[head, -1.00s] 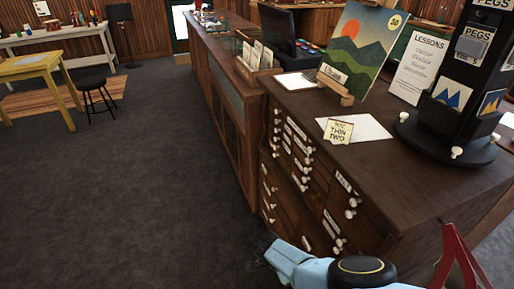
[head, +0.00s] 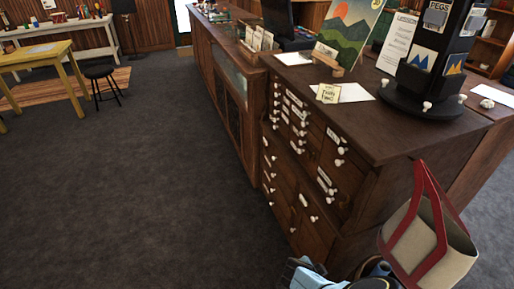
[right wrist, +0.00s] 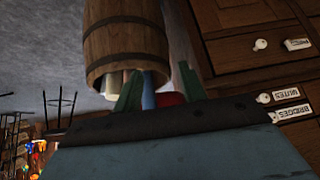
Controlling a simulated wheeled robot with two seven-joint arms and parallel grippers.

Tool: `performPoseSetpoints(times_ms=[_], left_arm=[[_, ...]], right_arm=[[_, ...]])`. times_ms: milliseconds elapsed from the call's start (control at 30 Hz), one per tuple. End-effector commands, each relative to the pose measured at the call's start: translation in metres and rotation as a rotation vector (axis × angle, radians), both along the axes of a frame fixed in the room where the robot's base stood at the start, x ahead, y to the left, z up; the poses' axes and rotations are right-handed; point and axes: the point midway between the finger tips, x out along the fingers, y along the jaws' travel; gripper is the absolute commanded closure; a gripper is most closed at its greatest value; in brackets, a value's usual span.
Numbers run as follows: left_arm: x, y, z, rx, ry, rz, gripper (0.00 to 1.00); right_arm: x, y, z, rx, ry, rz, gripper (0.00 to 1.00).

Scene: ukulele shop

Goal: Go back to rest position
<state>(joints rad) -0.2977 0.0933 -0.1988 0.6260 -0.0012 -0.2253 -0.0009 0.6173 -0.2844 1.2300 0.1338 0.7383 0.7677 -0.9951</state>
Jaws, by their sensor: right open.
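My right gripper (right wrist: 158,85) shows in the right wrist view with its two green fingers apart and nothing between them. Beyond the fingers is a wooden barrel (right wrist: 125,35) with rolled items at its mouth; I cannot tell how far away it is. In the head view, part of my light blue arm (head: 312,277) shows at the bottom edge, in front of the drawer cabinet (head: 300,165); its fingers cannot be made out there. My left gripper is not in view.
A beige tote bag with red handles (head: 430,248) is by the cabinet's near right end. The countertop holds a landscape painting (head: 345,30) and a dark peg display stand (head: 425,75). A black stool (head: 101,80) and yellow table (head: 40,58) stand left. The dark floor between is clear.

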Motion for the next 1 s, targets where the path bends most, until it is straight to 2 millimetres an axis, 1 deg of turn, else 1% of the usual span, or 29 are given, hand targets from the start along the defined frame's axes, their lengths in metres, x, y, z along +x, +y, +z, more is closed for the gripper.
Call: performPoseSetpoints(times_ms=[33,67,100,167,200,300,400,467,533,567,600,667,700,767,800,867,900,1000], left_arm=[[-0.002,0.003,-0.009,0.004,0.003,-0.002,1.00],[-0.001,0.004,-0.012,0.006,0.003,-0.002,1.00],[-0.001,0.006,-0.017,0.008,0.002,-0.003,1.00],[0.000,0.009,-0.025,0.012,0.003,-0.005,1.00],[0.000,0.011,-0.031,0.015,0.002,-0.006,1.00],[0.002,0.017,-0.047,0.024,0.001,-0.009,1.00],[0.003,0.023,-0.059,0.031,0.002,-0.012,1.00],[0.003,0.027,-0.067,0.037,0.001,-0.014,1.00],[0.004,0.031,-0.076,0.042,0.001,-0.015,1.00],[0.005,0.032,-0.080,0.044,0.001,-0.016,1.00],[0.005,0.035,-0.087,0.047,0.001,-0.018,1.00],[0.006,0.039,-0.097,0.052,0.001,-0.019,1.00],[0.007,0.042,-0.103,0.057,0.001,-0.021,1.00],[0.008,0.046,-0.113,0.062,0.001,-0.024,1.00],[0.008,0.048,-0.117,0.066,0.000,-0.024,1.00],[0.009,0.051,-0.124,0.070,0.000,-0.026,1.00],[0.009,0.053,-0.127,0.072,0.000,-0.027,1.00],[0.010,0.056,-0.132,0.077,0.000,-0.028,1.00]], right_arm=[[-0.008,-0.019,-0.018,-0.036,-0.014,0.030,0.59],[-0.012,-0.029,-0.026,-0.053,-0.025,0.051,0.59],[-0.016,-0.043,-0.037,-0.077,-0.041,0.083,0.59],[-0.024,-0.063,-0.054,-0.111,-0.064,0.143,0.59],[-0.031,-0.078,-0.067,-0.133,-0.076,0.195,0.59],[-0.053,-0.106,-0.101,-0.166,-0.087,0.351,0.59],[-0.076,-0.120,-0.129,-0.166,-0.070,0.499,0.59],[-0.092,-0.125,-0.146,-0.158,-0.047,0.586,0.59],[-0.116,-0.129,-0.167,-0.139,-0.006,0.690,0.59],[-0.128,-0.130,-0.178,-0.128,0.017,0.738,0.59],[-0.147,-0.131,-0.192,-0.110,0.055,0.805,0.59],[-0.180,-0.130,-0.215,-0.074,0.127,0.908,0.59],[-0.205,-0.129,-0.230,-0.049,0.182,0.977,0.59],[-0.245,-0.126,-0.249,-0.008,0.272,1.069,0.59],[-0.269,-0.124,-0.260,0.017,0.328,1.121,0.59],[-0.303,-0.122,-0.271,0.049,0.407,1.185,0.59],[-0.324,-0.121,-0.277,0.067,0.454,1.220,0.59],[-0.362,-0.120,-0.286,0.098,0.543,1.282,0.59]])
